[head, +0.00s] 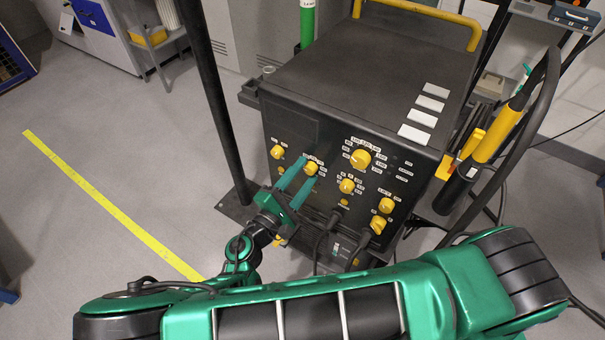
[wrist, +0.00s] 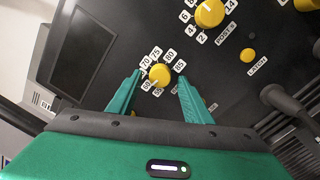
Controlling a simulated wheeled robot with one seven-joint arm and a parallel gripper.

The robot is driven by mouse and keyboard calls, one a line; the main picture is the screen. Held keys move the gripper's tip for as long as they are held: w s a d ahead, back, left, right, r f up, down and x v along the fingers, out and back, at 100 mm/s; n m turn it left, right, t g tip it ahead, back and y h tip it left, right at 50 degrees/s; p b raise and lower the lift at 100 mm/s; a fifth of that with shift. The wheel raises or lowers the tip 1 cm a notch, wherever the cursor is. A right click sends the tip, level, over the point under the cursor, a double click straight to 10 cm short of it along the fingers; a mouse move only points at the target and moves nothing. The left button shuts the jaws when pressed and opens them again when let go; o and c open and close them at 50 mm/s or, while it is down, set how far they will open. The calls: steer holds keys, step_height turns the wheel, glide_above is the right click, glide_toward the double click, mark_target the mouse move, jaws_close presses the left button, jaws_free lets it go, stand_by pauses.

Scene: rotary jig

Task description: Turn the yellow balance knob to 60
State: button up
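The yellow balance knob (wrist: 160,75) sits on the dark front panel of a machine, with white number labels such as 70, 75, 80 and 85 around it. The same knob (head: 311,168) shows in the head view just beyond my fingertips. My gripper (wrist: 160,79) is open, one green finger on each side of the knob, with visible gaps. In the head view my gripper (head: 308,174) reaches up to the panel from the lower left. I cannot read the knob's setting clearly, and I cannot tell how deep the fingertips reach.
A larger yellow knob (head: 361,159) and a smaller one (head: 347,186) are to the right; another knob (head: 277,152) is to the left. Black cables (head: 325,240) plug in below. A yellow-and-black cylinder (head: 495,135) stands at the machine's right side. The floor at left is open.

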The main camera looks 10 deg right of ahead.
steer(key=v, duration=1)
steer(key=shift+s+a, duration=0.25)
steer(key=shift+s, duration=0.1)
stand_by(0.3)
